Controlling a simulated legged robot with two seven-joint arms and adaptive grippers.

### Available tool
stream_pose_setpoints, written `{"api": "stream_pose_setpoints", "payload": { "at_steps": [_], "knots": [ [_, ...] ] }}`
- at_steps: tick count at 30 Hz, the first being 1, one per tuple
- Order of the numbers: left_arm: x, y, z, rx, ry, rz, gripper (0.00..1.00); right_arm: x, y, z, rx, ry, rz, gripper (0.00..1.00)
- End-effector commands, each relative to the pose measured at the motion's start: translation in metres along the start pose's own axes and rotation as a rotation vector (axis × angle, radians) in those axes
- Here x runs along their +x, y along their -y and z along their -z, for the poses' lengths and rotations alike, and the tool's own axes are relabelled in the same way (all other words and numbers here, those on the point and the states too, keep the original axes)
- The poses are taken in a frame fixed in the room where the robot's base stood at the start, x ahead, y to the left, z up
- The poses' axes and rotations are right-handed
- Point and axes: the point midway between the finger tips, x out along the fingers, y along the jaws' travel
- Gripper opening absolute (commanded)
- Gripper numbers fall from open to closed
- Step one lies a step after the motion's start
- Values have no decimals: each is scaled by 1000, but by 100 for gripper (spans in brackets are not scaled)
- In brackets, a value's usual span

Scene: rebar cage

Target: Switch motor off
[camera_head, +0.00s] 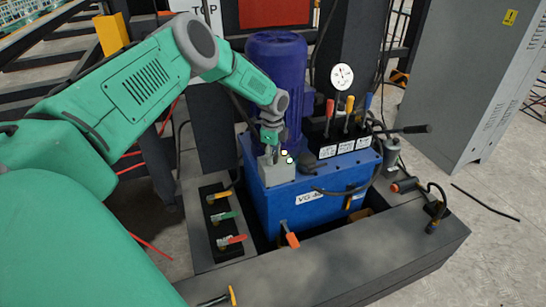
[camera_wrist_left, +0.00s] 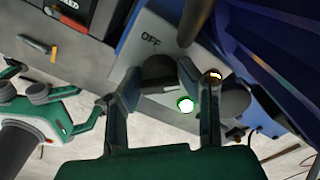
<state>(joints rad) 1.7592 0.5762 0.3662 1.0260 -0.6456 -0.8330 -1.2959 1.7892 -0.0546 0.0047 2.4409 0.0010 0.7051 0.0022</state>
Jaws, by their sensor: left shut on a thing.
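The motor (camera_head: 276,75) is a dark blue upright cylinder on a blue tank (camera_head: 300,205). A grey switch box (camera_head: 277,172) sits at the tank's front left corner. In the left wrist view, a black rotary knob (camera_wrist_left: 158,70) is beside the word OFF (camera_wrist_left: 151,40) on the box. A bright green-white lamp (camera_wrist_left: 186,104) and a yellow lamp (camera_wrist_left: 215,75) show near the fingers. Part of my right gripper (camera_wrist_left: 60,110) seems to show at the left of the wrist view.
A dark frame (camera_head: 330,265) surrounds the tank. A grey cabinet (camera_head: 470,80) stands at the right.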

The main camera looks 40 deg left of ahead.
Motion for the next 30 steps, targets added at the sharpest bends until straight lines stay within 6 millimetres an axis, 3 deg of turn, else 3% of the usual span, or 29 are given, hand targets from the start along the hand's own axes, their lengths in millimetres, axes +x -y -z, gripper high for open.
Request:
{"api": "stream_pose_setpoints", "payload": {
  "at_steps": [11,30],
  "knots": [
    [-2,2,-1,-135,4,7,2,-3,0,0,0,0,0,56],
    [-2,4,-1,-723,0,12,2,-10,0,1,0,0,0,56]
  ]
}}
